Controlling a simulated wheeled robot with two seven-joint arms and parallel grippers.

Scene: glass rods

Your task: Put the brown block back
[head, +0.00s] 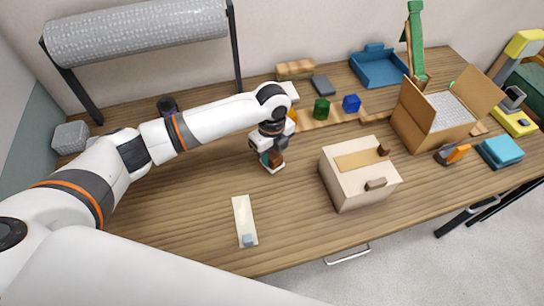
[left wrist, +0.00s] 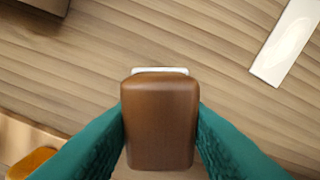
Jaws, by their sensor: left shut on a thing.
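The brown block (head: 277,158) is held between the fingers of my left gripper (head: 271,161), above the middle of the table. In the left wrist view the brown block (left wrist: 160,122) fills the centre, with a teal finger pressed on each side. A thin white edge shows just beyond its far end; I cannot tell what it belongs to. An orange-yellow piece (left wrist: 36,161) shows at lower left in the wrist view. My right gripper is not in view.
A cream box (head: 346,190) with brown handles stands right of the gripper. A white strip (head: 242,215) lies in front. An open cardboard box (head: 412,132), a blue tray (head: 372,72) and a green stand (head: 415,45) are farther right. The table's left front is clear.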

